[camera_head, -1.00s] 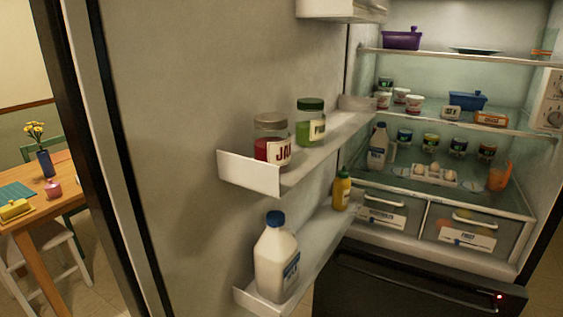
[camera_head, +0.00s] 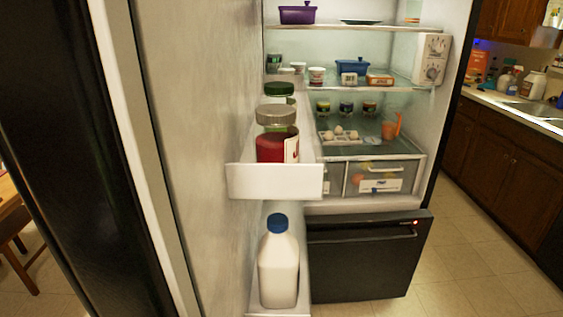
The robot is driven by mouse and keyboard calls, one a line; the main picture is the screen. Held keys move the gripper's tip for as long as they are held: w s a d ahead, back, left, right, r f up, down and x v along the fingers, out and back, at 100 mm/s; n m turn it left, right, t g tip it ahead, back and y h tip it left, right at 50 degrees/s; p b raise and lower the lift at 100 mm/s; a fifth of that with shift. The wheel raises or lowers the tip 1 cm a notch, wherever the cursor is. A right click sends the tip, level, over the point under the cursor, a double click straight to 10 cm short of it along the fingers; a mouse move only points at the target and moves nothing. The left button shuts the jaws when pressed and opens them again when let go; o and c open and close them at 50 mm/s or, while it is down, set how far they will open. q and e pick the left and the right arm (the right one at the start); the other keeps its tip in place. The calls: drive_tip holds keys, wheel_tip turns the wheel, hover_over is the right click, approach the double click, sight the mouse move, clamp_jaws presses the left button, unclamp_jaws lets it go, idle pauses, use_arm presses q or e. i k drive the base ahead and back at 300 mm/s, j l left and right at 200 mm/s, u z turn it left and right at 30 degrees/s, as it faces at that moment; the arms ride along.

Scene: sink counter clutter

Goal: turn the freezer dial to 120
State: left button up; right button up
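The open fridge shows a white control panel (camera_head: 431,59) on the right inner wall, near the upper shelves. It carries two round dials, an upper dial (camera_head: 434,47) and a lower dial (camera_head: 432,72). Their markings are too small to read, and I cannot tell which one is the freezer dial. The dark freezer drawer (camera_head: 365,258) below is shut, with a small red light near its top right. Neither of my grippers is in view.
The open fridge door (camera_head: 190,130) fills the left side. Its door shelf (camera_head: 275,181) holds jars, and a milk jug (camera_head: 279,266) stands below. Floor (camera_head: 480,265) is clear right of the fridge. A counter (camera_head: 520,104) with a sink stands at far right.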

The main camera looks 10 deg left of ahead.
sight(432, 73)
drive_tip(key=k+j, duration=0.1)
drive_tip(key=j, duration=0.5)
drive_tip(key=k+j, duration=0.1)
drive_tip(key=j, duration=0.55)
drive_tip(key=l, duration=0.6)
drive_tip(key=k+l+u, duration=0.1)
drive_tip(key=l, duration=0.5)
drive_tip(key=k+l, duration=0.1)
drive_tip(key=l, duration=0.5)
drive_tip(key=i+l+u, duration=0.1)
drive_tip(key=i+l, duration=0.2)
drive_tip(key=i+l+u, duration=0.1)
drive_tip(key=i+l, duration=0.2)
drive_tip(key=l, duration=0.2)
drive_tip(key=i+l+u, duration=0.1)
drive_tip(key=i+l, duration=0.45)
drive_tip(key=i+j+u, duration=0.05)
drive_tip(key=i, duration=0.05)
